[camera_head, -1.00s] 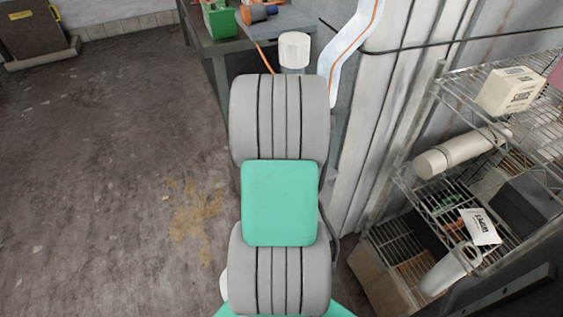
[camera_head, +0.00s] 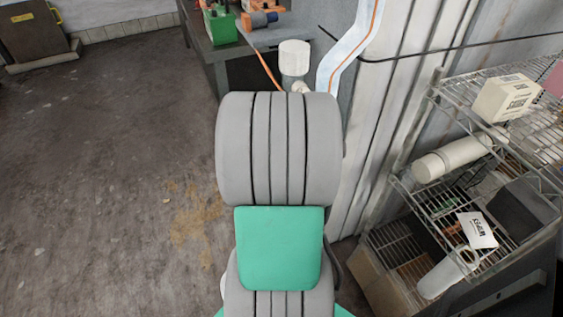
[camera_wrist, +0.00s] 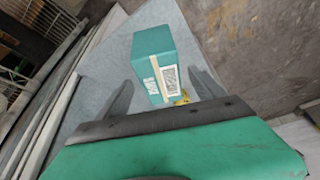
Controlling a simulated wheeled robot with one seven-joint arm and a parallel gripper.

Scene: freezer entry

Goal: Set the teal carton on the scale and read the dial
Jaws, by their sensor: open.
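The teal carton (camera_wrist: 152,58) shows in the wrist view, a box with a white printed label on its near side. It rests on a grey surface (camera_wrist: 100,75). My gripper (camera_wrist: 160,78) is open, with one finger to the left of the carton and one to the right. The carton lies between and beyond the fingertips, and I see no contact. A small yellow thing (camera_wrist: 183,98) shows at the carton's lower right. In the head view my arm hides the gripper, and I cannot make out the carton there. I cannot make out the scale or its dial.
A bench (camera_head: 265,38) at the top of the head view holds a green bin (camera_head: 221,28) and orange and blue items. A wire rack (camera_head: 432,115) at the right holds a white box (camera_head: 507,97), a roll (camera_head: 448,158) and a wipes pack (camera_head: 478,229). The floor at left is clear.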

